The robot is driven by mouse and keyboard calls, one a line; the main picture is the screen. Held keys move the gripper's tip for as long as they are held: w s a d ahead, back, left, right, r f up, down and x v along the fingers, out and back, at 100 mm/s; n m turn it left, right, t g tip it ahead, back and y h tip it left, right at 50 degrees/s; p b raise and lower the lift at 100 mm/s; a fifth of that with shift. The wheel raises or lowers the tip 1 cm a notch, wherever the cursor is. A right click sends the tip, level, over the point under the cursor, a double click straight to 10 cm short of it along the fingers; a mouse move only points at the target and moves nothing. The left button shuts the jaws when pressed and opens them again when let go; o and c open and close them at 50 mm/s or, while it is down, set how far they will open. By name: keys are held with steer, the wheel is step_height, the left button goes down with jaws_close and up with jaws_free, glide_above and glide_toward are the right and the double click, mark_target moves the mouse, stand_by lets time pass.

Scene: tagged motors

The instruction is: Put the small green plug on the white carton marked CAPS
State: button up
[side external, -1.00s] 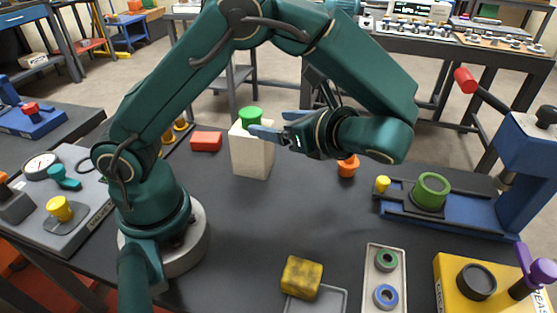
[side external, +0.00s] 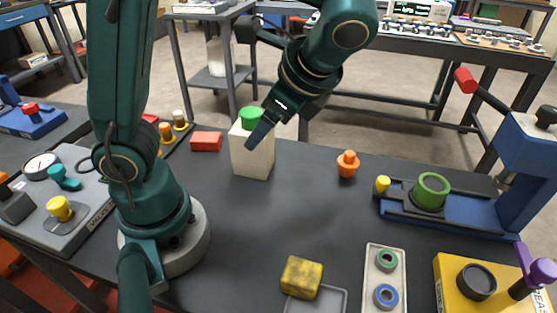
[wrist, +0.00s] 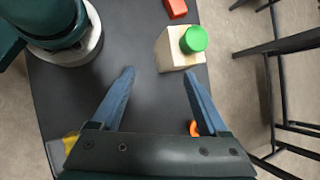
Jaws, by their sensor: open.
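The green plug (side external: 250,117) stands upright on top of the white carton (side external: 252,158) in the side view. In the wrist view the plug (wrist: 194,39) sits on the carton's top (wrist: 172,52), near its right side; no marking on the carton is readable. My gripper (wrist: 158,73) is open with nothing between its blue fingers. It points down and is tilted. In the side view one blue finger overlaps the carton's upper right part; I cannot tell if they touch. In the wrist view the carton and plug lie beyond the fingertips, the plug nearer the right finger's line.
A red block (side external: 206,141) lies left of the carton. An orange plug (side external: 347,165) stands to its right. Further right are a blue fixture (side external: 480,212) with a green ring (side external: 432,190) and a yellow plug (side external: 382,184). A yellow block (side external: 302,277) is at the front; the middle tabletop is clear.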

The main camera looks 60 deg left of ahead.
steer(key=s+d+n+t+h, duration=0.1)
steer(key=n+t+h, duration=0.1)
steer(key=n, duration=0.1)
steer(key=s+d+n+t+h, duration=0.1)
steer(key=n+t+h, duration=0.1)
steer(key=n, duration=0.2)
steer(key=s+d+n+t+h, duration=0.1)
steer(key=s+n+t+h, duration=0.1)
steer(key=n+h, duration=0.1)
steer(key=shift+d+n+t, duration=0.2)
steer(key=shift+n+t, duration=0.2)
steer(key=shift+n, duration=0.1)
